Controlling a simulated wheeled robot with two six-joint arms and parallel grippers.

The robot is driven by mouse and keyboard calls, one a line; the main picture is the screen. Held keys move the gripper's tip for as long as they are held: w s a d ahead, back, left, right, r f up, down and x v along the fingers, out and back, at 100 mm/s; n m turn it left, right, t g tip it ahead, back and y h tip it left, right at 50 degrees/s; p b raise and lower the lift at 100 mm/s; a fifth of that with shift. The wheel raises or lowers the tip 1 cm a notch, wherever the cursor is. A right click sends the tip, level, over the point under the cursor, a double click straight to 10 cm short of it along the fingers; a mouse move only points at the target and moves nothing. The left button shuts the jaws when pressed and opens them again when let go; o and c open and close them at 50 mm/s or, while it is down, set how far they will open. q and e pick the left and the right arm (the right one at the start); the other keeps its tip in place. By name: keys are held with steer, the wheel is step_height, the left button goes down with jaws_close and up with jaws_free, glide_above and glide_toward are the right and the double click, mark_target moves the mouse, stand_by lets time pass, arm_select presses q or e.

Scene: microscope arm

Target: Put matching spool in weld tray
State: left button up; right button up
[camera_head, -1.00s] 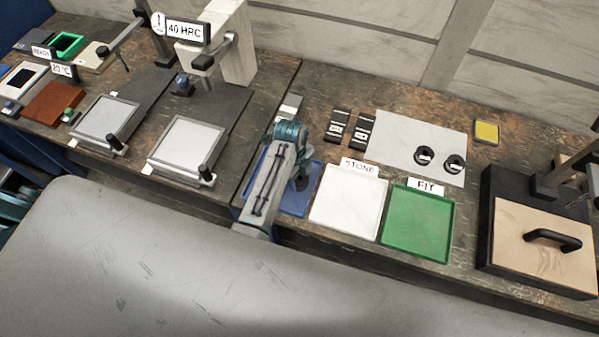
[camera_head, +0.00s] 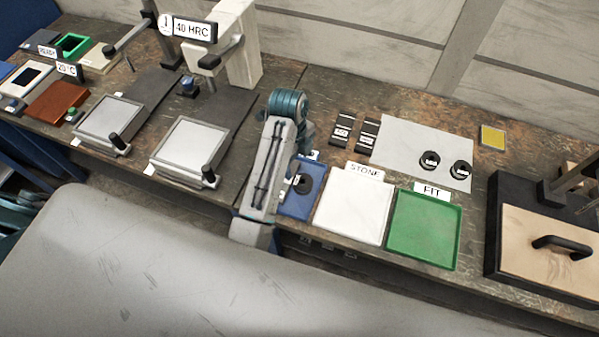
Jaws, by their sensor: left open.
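The blue tray (camera_head: 297,209) lies left of the white STONE tray (camera_head: 352,207); my left arm hides its left part and its label cannot be read. A black round spool (camera_head: 305,184) lies flat in the blue tray. Two more black spools (camera_head: 429,160) with white labels lie on a grey sheet (camera_head: 405,133). My left gripper (camera_head: 303,148) is just above the far side of the blue tray, mostly hidden behind my arm, open and apart from the spool. My right gripper is not in view.
A green FIT tray (camera_head: 424,229) stands right of the white tray; both are empty. Two black labelled blocks (camera_head: 342,130) lie behind them. A 40 HRC tester (camera_head: 240,50) stands left, and a wooden board with a black handle (camera_head: 547,252) right.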

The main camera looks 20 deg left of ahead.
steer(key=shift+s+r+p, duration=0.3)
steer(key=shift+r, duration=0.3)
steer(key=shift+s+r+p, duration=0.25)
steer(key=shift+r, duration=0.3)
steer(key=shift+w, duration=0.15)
